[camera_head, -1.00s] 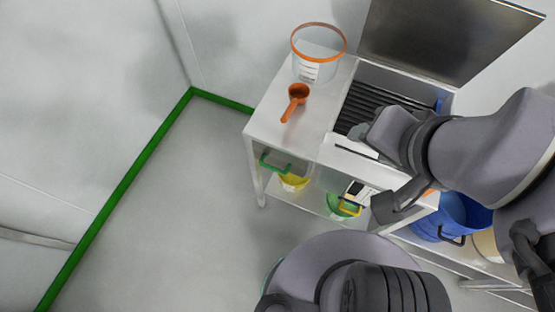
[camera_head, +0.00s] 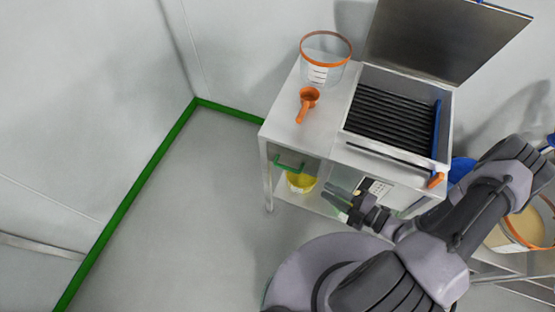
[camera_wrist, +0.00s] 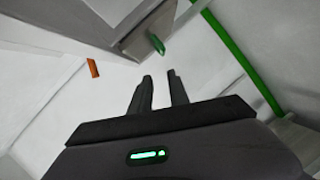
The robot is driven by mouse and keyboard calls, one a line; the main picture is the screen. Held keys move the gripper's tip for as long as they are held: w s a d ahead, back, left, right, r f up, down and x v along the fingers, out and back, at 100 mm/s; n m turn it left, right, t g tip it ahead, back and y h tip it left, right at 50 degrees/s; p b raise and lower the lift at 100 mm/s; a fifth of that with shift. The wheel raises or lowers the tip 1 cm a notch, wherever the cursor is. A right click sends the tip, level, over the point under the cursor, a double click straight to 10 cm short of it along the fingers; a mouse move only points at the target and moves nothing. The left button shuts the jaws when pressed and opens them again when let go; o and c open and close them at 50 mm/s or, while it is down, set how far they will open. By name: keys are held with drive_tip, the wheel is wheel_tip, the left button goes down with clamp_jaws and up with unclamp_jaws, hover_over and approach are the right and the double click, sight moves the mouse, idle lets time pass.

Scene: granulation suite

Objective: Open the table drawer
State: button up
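The table drawer (camera_head: 312,165) is in the front of the white table, under its top, and looks closed. Its green handle (camera_head: 289,167) sticks out from the front. In the wrist view the green handle (camera_wrist: 157,44) shows ahead of the fingers, near the top centre. My gripper (camera_head: 337,204) is to the right of the handle and in front of the table, apart from it. In the wrist view my gripper (camera_wrist: 160,82) has its two dark fingers apart with nothing between them.
An orange scoop (camera_head: 307,103) and a clear orange-rimmed tub (camera_head: 326,60) stand on the table top (camera_head: 290,125). A machine with a raised lid (camera_head: 440,40) is at the right. A yellow bucket (camera_head: 301,182) sits below. The floor at left (camera_head: 190,210) is clear.

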sight(286, 167)
drive_tip(key=shift+m+t, duration=0.4)
drive_tip(key=shift+m, duration=0.3)
drive_tip(key=b+x, duration=0.1)
drive_tip(key=x, duration=0.4)
drive_tip(key=f+b+x, duration=0.1)
drive_tip(key=x, duration=0.5)
drive_tip(key=f+b+x, duration=0.1)
drive_tip(key=x, duration=0.4)
drive_tip(key=shift+a+b, duration=0.2)
drive_tip(key=shift+b, duration=0.1)
drive_tip(key=shift+w+a+f, duration=0.1)
drive_tip(key=shift+w+a, duration=0.35)
drive_tip(key=shift+a, duration=0.1)
clamp_jaws()
